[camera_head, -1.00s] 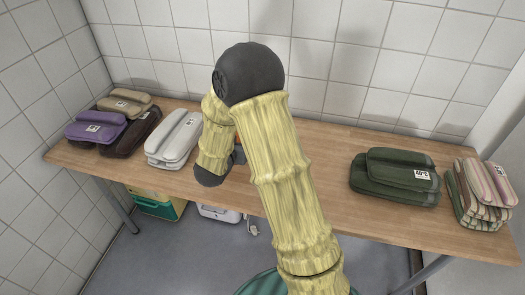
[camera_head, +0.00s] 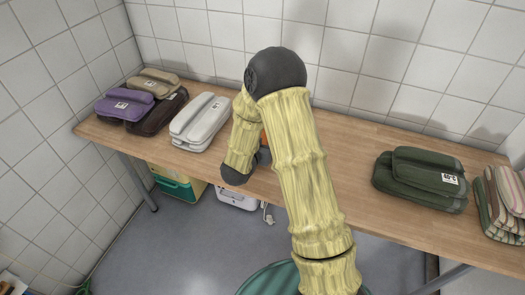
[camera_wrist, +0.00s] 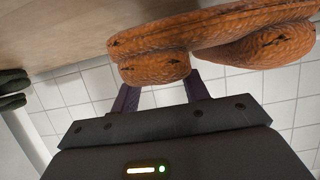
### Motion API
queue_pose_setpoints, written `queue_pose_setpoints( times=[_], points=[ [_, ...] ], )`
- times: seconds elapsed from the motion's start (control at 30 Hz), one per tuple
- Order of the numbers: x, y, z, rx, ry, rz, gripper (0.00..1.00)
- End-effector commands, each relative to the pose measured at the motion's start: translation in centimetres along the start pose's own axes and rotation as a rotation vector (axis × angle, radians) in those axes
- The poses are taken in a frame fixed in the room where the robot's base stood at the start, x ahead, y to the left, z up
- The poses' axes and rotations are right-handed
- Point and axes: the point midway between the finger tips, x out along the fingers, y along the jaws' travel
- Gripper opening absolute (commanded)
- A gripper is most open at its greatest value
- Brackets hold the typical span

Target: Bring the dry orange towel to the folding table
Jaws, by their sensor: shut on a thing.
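An orange towel (camera_wrist: 215,38), folded with rounded ends, is in my gripper (camera_wrist: 160,95) in the wrist view. The two dark fingers reach up to the towel's near edge and their tips are hidden by it. In the head view only a small orange patch of the towel (camera_head: 264,138) shows behind my arm, and the gripper is mostly hidden there. The folding table (camera_head: 320,180) is a long wooden top along the tiled wall. The towel is over or close to the table; I cannot tell whether it touches the top.
A white towel (camera_head: 200,122), a purple towel (camera_head: 125,104), a tan towel (camera_head: 154,82) and a dark brown towel (camera_head: 158,115) lie on the left. A green towel (camera_head: 420,180) and a striped stack (camera_head: 498,205) lie on the right. A green-yellow bin (camera_head: 178,188) stands underneath.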

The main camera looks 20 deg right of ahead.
Motion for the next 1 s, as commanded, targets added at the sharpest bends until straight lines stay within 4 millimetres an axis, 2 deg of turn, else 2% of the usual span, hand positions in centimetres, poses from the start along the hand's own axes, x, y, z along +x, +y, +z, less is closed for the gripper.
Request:
queue_pose_setpoints(
  times=[0.33,0.73,0.77,0.8,0.87,1.0],
  points=[
    [1.4,0.0,3.4,-0.001,-0.001,0.001,0.17],
    [1.6,0.0,3.7,0.000,0.001,-0.001,0.17],
    [1.5,0.0,3.7,-0.001,0.000,0.000,0.49],
    [1.5,0.0,3.7,0.000,0.000,0.000,0.57],
    [1.5,0.0,3.7,-0.001,0.000,0.000,0.67],
    [1.5,0.0,3.7,-0.001,0.000,0.000,0.67]
  ],
)
